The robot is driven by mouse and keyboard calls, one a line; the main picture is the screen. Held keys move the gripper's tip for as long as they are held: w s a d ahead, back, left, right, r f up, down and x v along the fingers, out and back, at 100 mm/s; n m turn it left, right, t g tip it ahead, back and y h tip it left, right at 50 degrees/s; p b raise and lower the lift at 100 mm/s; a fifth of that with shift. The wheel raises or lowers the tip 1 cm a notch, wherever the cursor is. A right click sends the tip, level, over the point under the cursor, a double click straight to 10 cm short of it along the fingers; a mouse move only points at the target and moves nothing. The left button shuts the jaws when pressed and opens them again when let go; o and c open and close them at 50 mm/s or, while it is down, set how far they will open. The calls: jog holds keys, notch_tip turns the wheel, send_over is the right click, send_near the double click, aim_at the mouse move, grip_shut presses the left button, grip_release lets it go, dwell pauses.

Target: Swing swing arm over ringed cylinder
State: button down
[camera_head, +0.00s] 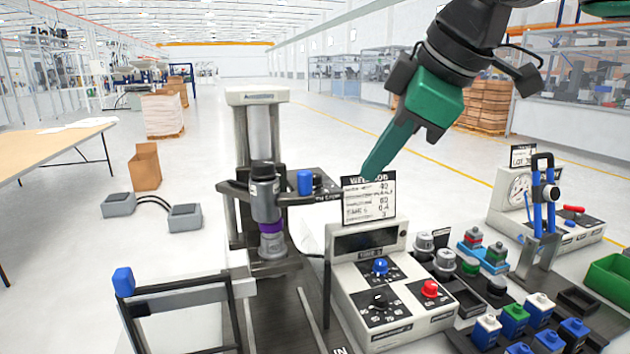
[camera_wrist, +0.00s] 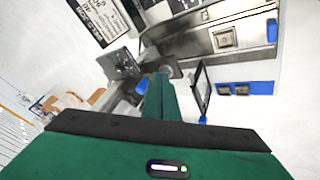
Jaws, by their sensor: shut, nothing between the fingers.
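A grey cylinder with a purple ring (camera_head: 270,228) stands upright at the front of the pale column in the head view. A dark horizontal arm (camera_head: 288,199) with a blue knob (camera_head: 305,182) sits level with its upper part; it looks like the swing arm, but its pivot is unclear. My green gripper (camera_head: 367,172) is shut and empty, pointing down and left, right of the blue knob and near the top of the printed sign. In the wrist view its fingers (camera_wrist: 160,78) show beside a blue knob (camera_wrist: 142,87); contact cannot be told.
The sign (camera_head: 369,200) stands behind a control box (camera_head: 390,285) with blue, black and red knobs. A hinged black frame with a blue grip (camera_head: 123,281) stands front left. Parts, blue-handled clamp (camera_head: 545,195) and green bin (camera_head: 610,277) crowd the right. Open space lies above the bench.

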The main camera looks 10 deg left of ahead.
jog(key=s+a+r+n, duration=0.2)
jog(key=a, duration=0.2)
send_near(300, 197)
jog(key=shift+y, duration=0.4)
jog(key=shift+d+x, duration=0.2)
jog(key=shift+x, duration=0.9)
jog(key=shift+d+x, duration=0.2)
jog(key=shift+x, duration=0.95)
jog(key=shift+w+a+f, duration=0.1)
jog(key=shift+w+f, duration=0.1)
